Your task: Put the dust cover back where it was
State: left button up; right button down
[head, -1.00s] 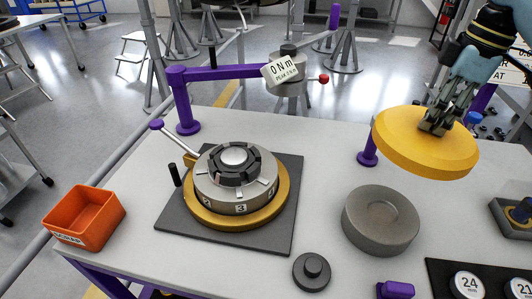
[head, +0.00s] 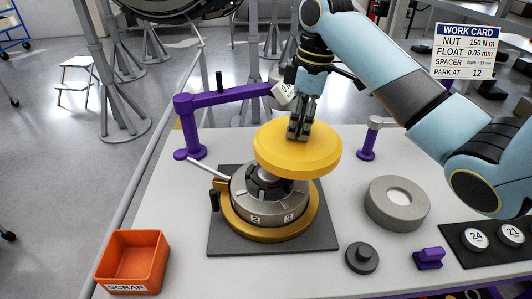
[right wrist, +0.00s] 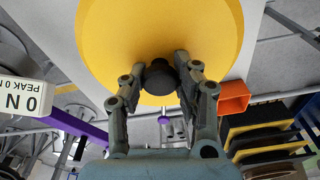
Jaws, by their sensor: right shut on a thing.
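The dust cover (head: 298,152) is a yellow disc with a dark knob on top. My right gripper (head: 299,132) is shut on that knob and holds the cover above the round bearing unit (head: 268,198). The cover hangs slightly tilted and hides the unit's upper right part; a gap seems to show below it. In the right wrist view the yellow cover (right wrist: 160,45) fills the top, with the dark knob (right wrist: 160,77) between the fingers. The unit has a grey numbered ring and a gold base ring on a dark plate (head: 225,243). My left gripper is not in view.
An orange scrap bin (head: 133,262) stands at front left. A purple post with arm (head: 190,125) stands behind the unit. A grey ring (head: 397,203), a dark knobbed disc (head: 362,257) and a purple block (head: 429,258) lie to the right. A work card (head: 466,52) hangs behind.

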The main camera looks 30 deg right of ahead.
aim_at(270, 136)
jog(key=w+a+f, duration=0.2)
jog(key=a, duration=0.1)
jog(key=w+a+p, duration=0.1)
jog(key=a, duration=0.1)
jog(key=shift+f, duration=0.4)
jog(key=shift+w+f, duration=0.1)
jog(key=shift+f, duration=0.1)
notch_tip(270, 136, down, 3)
jog(key=shift+f+p, duration=0.15)
jog(key=shift+p, duration=0.3)
jog(key=shift+f, duration=0.35)
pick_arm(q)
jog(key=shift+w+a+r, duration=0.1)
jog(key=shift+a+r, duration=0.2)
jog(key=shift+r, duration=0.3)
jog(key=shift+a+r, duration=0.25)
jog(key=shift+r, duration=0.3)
pick_arm(e)
jog(key=shift+f, duration=0.1)
jog(key=shift+f, duration=0.1)
jog(key=shift+f, duration=0.5)
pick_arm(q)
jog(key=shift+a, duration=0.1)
pick_arm(e)
jog(key=c, duration=1)
grip_release()
